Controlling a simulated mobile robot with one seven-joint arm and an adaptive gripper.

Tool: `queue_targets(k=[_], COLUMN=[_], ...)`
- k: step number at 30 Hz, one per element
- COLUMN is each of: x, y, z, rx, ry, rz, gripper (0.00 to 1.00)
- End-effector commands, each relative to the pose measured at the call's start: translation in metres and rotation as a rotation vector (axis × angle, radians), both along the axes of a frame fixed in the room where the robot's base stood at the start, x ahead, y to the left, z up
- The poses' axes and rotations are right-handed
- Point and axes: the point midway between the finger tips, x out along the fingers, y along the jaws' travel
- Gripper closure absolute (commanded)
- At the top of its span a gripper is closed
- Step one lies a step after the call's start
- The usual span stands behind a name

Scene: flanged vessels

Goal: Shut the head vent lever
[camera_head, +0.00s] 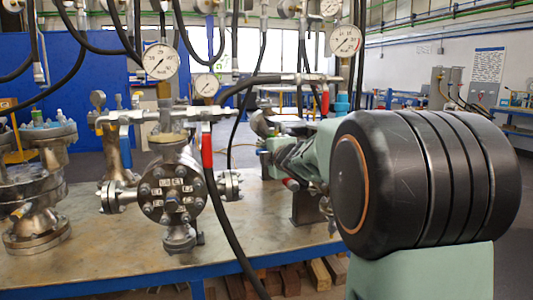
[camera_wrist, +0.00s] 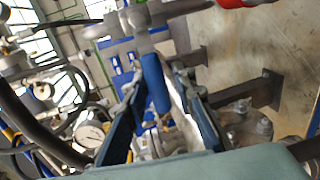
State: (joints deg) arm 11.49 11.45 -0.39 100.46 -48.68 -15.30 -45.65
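No lever carries a readable label, so I cannot tell which one is the head vent lever. In the head view a red lever (camera_head: 207,150) hangs down from the pipework beside the flanged vessel (camera_head: 175,190). A second red lever (camera_head: 325,99) hangs farther right, behind my arm. My gripper (camera_wrist: 158,92) shows in the wrist view with its fingers spread apart. A blue lever-like handle (camera_wrist: 154,80) appears between or just beyond the fingertips; contact cannot be told. A red handle (camera_wrist: 235,3) is at the top edge of the wrist view. My arm hides part of the gripper in the head view.
The vessels stand on a metal-topped bench (camera_head: 110,245) with a blue edge. Another flanged vessel (camera_head: 38,190) is at the left. Black hoses (camera_head: 228,220) and pressure gauges (camera_head: 161,61) hang around the pipework, crowding the space above the bench.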

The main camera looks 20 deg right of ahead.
Motion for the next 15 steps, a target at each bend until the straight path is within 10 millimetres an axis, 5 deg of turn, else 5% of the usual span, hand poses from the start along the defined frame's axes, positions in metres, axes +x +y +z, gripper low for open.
queue_targets(k=[15], x=[-0.015], y=[0.0], z=[0.006], rx=[0.003], ry=[-0.004], rz=[-0.001], gripper=[0.68])
